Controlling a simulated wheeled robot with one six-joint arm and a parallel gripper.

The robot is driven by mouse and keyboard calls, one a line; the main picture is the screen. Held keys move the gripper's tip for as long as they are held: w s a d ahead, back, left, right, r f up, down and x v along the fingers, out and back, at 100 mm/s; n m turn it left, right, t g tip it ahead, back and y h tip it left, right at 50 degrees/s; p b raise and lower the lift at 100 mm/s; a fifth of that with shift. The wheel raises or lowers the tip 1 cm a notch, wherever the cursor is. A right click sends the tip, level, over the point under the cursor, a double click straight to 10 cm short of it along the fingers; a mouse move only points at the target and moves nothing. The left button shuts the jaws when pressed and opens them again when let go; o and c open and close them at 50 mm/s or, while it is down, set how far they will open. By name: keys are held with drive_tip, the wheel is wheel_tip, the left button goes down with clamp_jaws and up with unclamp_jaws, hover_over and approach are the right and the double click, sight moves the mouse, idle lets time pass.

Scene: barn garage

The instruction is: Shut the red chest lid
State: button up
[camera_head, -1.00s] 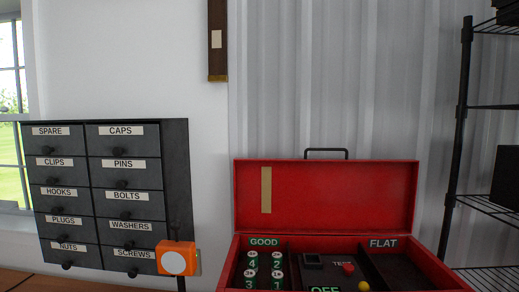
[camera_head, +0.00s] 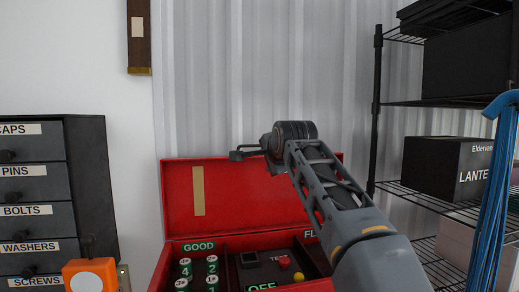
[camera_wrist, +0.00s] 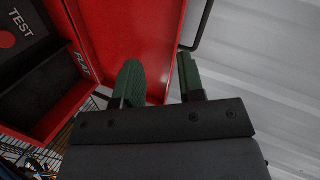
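The red chest (camera_head: 159,268) stands low in the head view with its lid (camera_head: 240,208) open and upright at the back. A tan strip runs down the lid's inner face. The lid's black handle (camera_head: 238,154) shows at its top edge, partly hidden by my arm; in the wrist view the handle (camera_wrist: 201,28) is just beyond the fingers. My gripper (camera_wrist: 160,80) is open, its two green fingers apart and empty. In the wrist view the left finger overlaps the red lid (camera_wrist: 130,40) and the right finger is nearer the wall. I cannot tell whether either touches.
The chest holds numbered cells under a GOOD label (camera_head: 199,246) and a red TEST button (camera_head: 284,262). A labelled drawer cabinet (camera_head: 30,190) and an orange device (camera_head: 91,275) are at left. Wire shelving (camera_head: 376,110) with boxes and blue tubing (camera_head: 492,190) is at right.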

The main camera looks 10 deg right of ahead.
drive_tip(key=shift+w+d+r+m+t+p, duration=0.1)
drive_tip(key=shift+w+r+m+t+p, duration=0.3)
drive_tip(key=shift+w+p, duration=1.5)
drive_tip(key=shift+w+a+r+m+t+p, duration=0.2)
drive_tip(key=shift+w+m, duration=0.4)
drive_tip(key=shift+w, duration=2.75)
drive_tip(key=shift+w+d+r+m+t+p, duration=0.2)
drive_tip(key=shift+w+m+p, duration=0.65)
drive_tip(key=shift+w, duration=1.8)
drive_tip(key=shift+n+p, duration=0.3)
drive_tip(key=shift+n, duration=0.05)
clamp_jaws()
drive_tip(key=shift+f, duration=0.1)
